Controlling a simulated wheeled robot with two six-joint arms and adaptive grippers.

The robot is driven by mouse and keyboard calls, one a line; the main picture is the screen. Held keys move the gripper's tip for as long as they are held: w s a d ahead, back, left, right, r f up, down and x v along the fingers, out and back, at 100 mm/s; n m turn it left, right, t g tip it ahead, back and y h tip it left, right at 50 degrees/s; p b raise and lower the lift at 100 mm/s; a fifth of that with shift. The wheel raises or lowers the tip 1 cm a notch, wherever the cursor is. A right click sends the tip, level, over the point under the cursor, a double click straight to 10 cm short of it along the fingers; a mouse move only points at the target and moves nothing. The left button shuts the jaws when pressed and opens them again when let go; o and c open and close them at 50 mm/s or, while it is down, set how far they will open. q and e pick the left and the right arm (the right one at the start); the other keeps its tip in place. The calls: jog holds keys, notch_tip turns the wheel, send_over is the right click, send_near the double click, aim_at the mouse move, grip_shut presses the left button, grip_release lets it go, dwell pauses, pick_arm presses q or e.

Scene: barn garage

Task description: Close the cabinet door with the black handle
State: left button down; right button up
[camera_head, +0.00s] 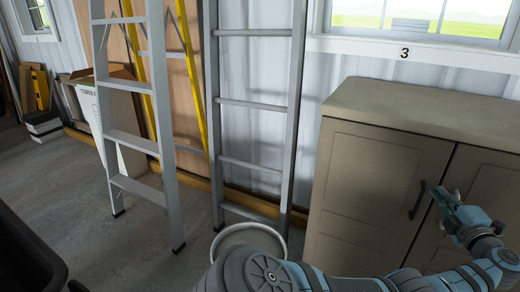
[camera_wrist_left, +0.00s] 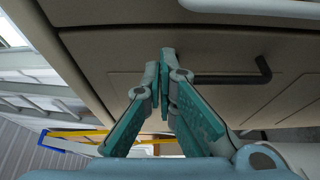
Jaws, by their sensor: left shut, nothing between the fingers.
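The tan cabinet (camera_head: 400,104) stands at the right with two panelled doors. Its left door (camera_head: 365,190) bears the black handle (camera_head: 418,200), near the seam between the doors. The door looks nearly flush with the cabinet front; I cannot tell whether a small gap remains. My left gripper (camera_head: 438,191) is just right of the handle, in front of the doors. In the left wrist view, its teal fingers (camera_wrist_left: 166,58) are shut and empty, beside the black handle (camera_wrist_left: 236,78) and not gripping it. Whether the fingertips touch the door is unclear. My right gripper is out of view.
A grey stepladder (camera_head: 132,142) and a straight metal ladder (camera_head: 254,103) stand left of the cabinet. A pale round rim (camera_head: 248,225) shows low in the middle. Open floor (camera_head: 55,190) lies at the left. A pale bar (camera_wrist_left: 250,7) crosses the wrist view's top.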

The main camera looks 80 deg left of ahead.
pick_arm(q)
jog(key=shift+d, duration=0.1)
jog(key=v, duration=1.2)
